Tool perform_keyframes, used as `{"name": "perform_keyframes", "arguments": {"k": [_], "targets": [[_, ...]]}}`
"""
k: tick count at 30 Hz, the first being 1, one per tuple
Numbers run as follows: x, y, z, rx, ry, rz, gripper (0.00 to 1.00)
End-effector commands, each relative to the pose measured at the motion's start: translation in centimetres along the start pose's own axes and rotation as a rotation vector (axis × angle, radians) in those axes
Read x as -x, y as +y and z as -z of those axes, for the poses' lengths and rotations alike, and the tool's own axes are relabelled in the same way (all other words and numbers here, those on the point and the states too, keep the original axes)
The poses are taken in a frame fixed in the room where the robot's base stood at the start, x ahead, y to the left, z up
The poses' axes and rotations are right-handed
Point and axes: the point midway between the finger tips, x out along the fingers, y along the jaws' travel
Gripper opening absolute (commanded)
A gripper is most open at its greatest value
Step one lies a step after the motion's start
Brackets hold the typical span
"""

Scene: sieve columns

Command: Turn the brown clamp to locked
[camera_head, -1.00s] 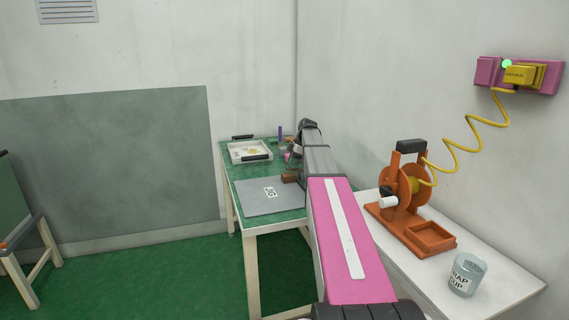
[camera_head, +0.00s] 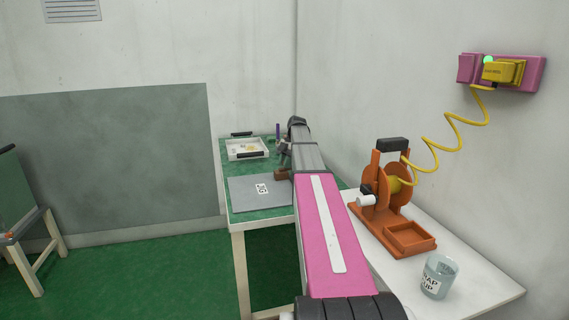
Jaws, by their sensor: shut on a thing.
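The brown clamp (camera_head: 282,174) is a small brown piece at the right edge of the grey plate (camera_head: 258,193) on the green-topped table. My gripper (camera_head: 284,159) is small and partly hidden by my own arm. It is at the clamp, just above the brown piece, and is shut on it. The fingertips cannot be made out clearly. Whether the clamp stands at locked cannot be read at this distance.
A white tray (camera_head: 233,154) with black handles stands behind the plate. A purple upright piece (camera_head: 278,132) is near it. On the right, a white table (camera_head: 474,283) bears an orange reel stand (camera_head: 383,228) and a clear cup (camera_head: 439,276). A yellow coiled cord (camera_head: 437,147) runs to a pink wall socket (camera_head: 534,75).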

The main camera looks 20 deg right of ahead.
Motion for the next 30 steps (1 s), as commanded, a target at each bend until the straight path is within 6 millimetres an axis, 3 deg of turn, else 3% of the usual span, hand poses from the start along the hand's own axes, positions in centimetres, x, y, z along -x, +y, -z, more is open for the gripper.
{"name": "perform_keyframes", "arguments": {"k": [12, 13, 15, 25, 30], "targets": [[0.0, -0.1, 0.1, 0.010, 0.000, 0.004, 0.00], [0.0, -0.1, 0.1, 0.010, 0.000, 0.004, 0.29], [0.0, -0.1, 0.1, 0.010, 0.000, 0.004, 0.51], [0.2, 0.0, 0.0, 0.008, 0.000, 0.003, 0.51], [2.0, 0.1, 0.0, 0.008, -0.001, 0.001, 0.51]]}}
